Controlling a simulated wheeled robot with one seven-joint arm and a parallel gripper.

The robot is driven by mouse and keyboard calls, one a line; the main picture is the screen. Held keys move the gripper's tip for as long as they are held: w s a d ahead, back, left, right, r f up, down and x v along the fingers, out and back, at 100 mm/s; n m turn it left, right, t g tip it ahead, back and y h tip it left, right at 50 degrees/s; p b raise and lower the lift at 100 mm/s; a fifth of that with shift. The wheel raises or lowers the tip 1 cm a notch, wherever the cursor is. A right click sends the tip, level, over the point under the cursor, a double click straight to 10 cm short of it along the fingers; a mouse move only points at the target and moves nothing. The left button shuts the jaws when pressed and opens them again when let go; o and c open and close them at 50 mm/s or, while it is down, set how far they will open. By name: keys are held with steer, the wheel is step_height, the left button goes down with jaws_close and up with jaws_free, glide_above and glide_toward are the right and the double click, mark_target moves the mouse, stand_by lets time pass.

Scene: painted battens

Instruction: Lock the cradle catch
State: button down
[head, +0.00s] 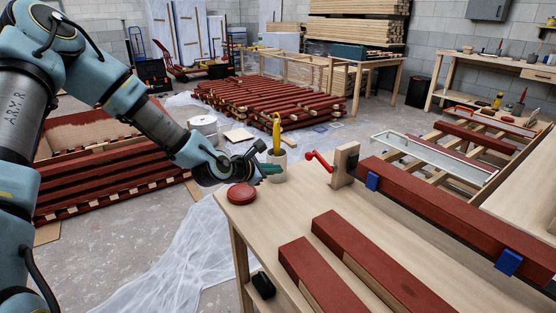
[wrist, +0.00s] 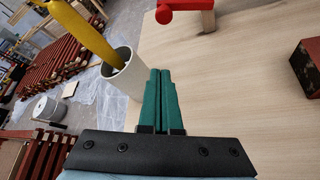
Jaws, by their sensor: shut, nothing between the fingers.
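A red crank-like catch (head: 319,160) sits on the left side of a pale wooden cradle post (head: 346,163) on the workbench. A red-painted batten (head: 440,203) extends right from the post, with blue clips (head: 372,181) on it. My gripper (head: 278,169) has green fingers pressed together, empty, left of the catch and apart from it. In the wrist view the fingers (wrist: 160,73) point toward the catch (wrist: 184,5), which is partly cut off by the top edge.
A white cup (wrist: 118,76) holding a yellow-handled tool (wrist: 82,30) stands close left of my fingers. A round red lid (head: 241,195) lies at the bench corner. Two red battens (head: 370,262) lie nearer the front. Bare bench lies between my fingers and the catch.

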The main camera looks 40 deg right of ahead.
mark_target(322, 161)
steer(key=shift+w, duration=0.1)
steer(key=p+x, duration=0.2)
steer(key=x, duration=0.7)
steer(key=shift+d+f, duration=0.15)
steer(key=shift+d, duration=0.1)
steer(key=shift+s+d+r+p, duration=0.15)
steer(key=shift+s+r+p, duration=0.15)
steer(key=shift+r+p, duration=0.2)
steer(key=shift+s+d+r+p, duration=0.2)
steer(key=shift+s+r+p, duration=0.15)
steer(key=shift+r, duration=0.2)
steer(key=shift+s+d+r+p, duration=0.1)
steer(key=shift+s+r+p, duration=0.25)
steer(key=shift+r, duration=0.2)
steer(key=shift+b, duration=0.5)
steer(key=shift+s+r, duration=0.1)
steer(key=shift+r, duration=0.05)
